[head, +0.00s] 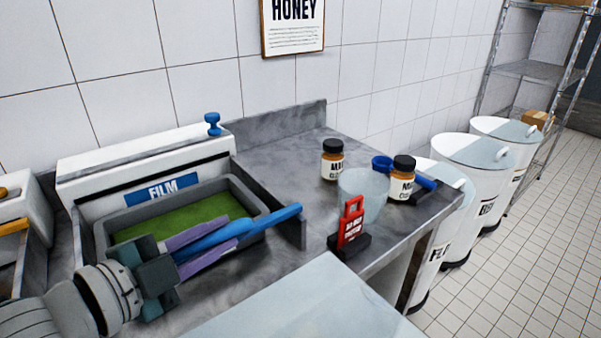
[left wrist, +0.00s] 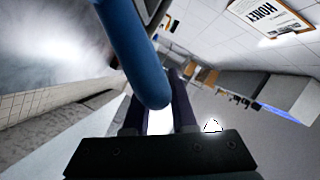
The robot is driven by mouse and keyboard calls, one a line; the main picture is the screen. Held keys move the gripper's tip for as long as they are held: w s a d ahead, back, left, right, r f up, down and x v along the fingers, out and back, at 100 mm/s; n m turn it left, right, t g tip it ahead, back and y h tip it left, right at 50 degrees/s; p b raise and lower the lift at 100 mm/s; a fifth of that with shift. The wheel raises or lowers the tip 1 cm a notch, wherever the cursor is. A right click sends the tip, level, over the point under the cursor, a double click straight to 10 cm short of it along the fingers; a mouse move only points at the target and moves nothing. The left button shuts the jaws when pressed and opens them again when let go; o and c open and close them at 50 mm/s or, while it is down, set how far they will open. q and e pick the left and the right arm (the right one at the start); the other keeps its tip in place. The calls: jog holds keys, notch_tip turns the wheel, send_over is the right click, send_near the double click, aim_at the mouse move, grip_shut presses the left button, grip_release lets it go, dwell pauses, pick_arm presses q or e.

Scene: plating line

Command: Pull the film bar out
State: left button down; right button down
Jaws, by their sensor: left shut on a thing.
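The white film machine (head: 75,178) with a blue FILM label stands at the left of the counter, with a grey tray (head: 262,207) with a green floor in front of it. My left gripper (head: 233,231) has purple fingers shut on a blue bar (head: 285,214), which looks like the film bar. The bar points to the right, over the tray's front right corner. In the left wrist view the blue bar (left wrist: 140,55) runs between the fingers (left wrist: 160,112). I cannot tell whether the bar still touches the machine. My right gripper is not in view.
Two dark-lidded jars (head: 333,160) (head: 402,180), a clear container (head: 375,190), a blue tool (head: 382,163) and a red sign on a black base (head: 351,222) stand to the right. White bins (head: 470,155) line the floor beyond. A blue knob (head: 212,122) tops the machine.

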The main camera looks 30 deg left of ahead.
pick_arm(q)
jog(key=shift+s+d, duration=0.35)
jog(key=shift+d, duration=0.4)
jog(key=c, duration=0.7)
grip_release()
jog(key=v, duration=1)
